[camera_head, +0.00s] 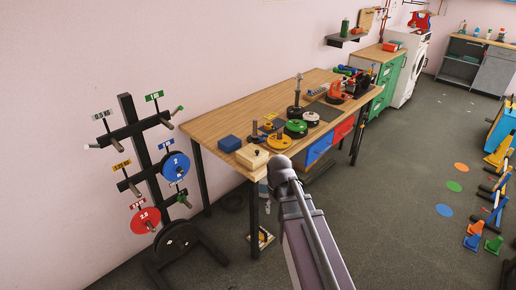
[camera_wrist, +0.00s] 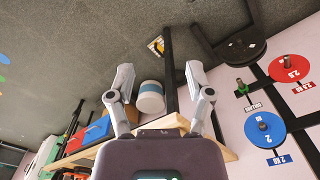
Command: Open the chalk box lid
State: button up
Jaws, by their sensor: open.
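A pale wooden box (camera_head: 252,157) with a small dark knob on top sits at the near front corner of the wooden table (camera_head: 215,122). It is probably the chalk box, and its lid looks shut. A small blue box (camera_head: 230,143) lies just behind it to the left. In the wrist view my gripper (camera_wrist: 160,76) is open, with its fingers wide apart and nothing between them. The table edge (camera_wrist: 228,155) shows beyond my gripper's body at the bottom of that view. The wooden box cannot be made out there. My gripper cannot be made out in the head view.
Stacked weight plates on posts, including a green one (camera_head: 296,126), stand along the table. A weight rack (camera_head: 128,140) with blue and red plates stands left of it. A white-and-blue cylinder (camera_wrist: 150,98) is below the table. Open floor (camera_head: 400,190) lies to the right.

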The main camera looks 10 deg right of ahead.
notch_tip(320, 180, up, 10)
jog(key=m+p, duration=0.2)
jog(key=p, duration=0.8)
send_over(257, 151)
jog(key=shift+w+r, duration=0.1)
jog(key=shift+d+b, duration=0.1)
jog(key=shift+b, duration=0.3)
notch_tip(257, 151, down, 14)
jog(key=b, duration=1.3)
jog(key=shift+r, duration=0.1)
grip_shut()
